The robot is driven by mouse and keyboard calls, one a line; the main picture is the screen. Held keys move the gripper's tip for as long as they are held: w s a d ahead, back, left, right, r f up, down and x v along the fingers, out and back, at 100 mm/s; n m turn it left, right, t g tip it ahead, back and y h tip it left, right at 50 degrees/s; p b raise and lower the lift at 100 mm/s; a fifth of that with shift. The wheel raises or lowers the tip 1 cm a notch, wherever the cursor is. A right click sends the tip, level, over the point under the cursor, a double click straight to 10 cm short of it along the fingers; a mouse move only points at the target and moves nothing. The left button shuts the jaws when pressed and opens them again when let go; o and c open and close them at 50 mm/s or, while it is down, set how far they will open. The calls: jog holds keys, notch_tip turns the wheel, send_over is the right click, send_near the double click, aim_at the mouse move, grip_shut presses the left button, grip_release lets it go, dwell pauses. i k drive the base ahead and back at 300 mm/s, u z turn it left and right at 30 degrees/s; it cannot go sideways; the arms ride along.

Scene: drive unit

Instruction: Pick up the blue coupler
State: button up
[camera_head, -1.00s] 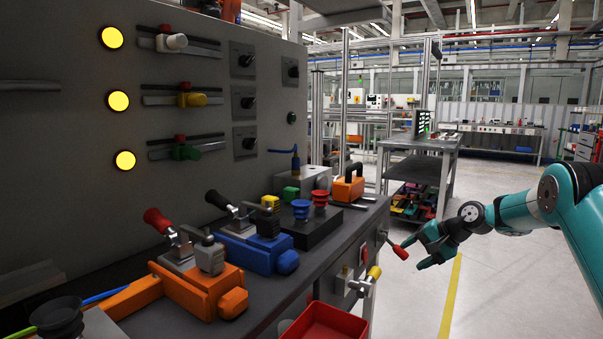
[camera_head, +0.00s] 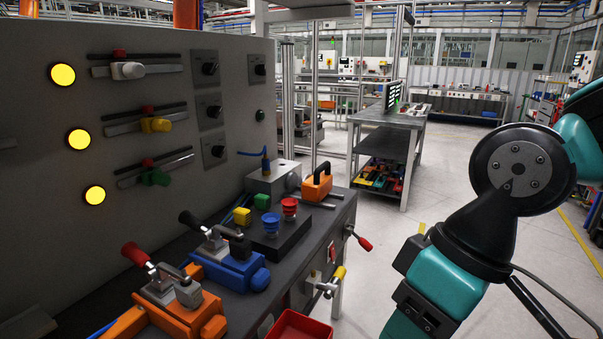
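The blue coupler (camera_head: 271,224) is a small ribbed blue cup. It stands upright on a black block (camera_head: 286,243) on the dark workbench, just left of and nearer than a similar red coupler (camera_head: 289,208). Nothing covers it. My teal and black arm fills the right side of the head view, with its lower part running out of the bottom edge. The fingers of my gripper do not show. The visible part of my arm is well to the right of the coupler and apart from it.
A blue clamp (camera_head: 232,270) and an orange clamp (camera_head: 180,315) stand nearer on the bench. Yellow and green blocks, a grey box (camera_head: 273,180) and an orange-handled tool (camera_head: 317,184) surround the black block. A red-tipped lever (camera_head: 364,243) and red bin (camera_head: 300,327) are at the bench front.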

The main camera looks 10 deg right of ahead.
aim_at(266, 171)
jog(key=z, duration=1)
jog(key=i, duration=3.45)
jog(key=u, duration=3.65)
jog(key=i, duration=0.5)
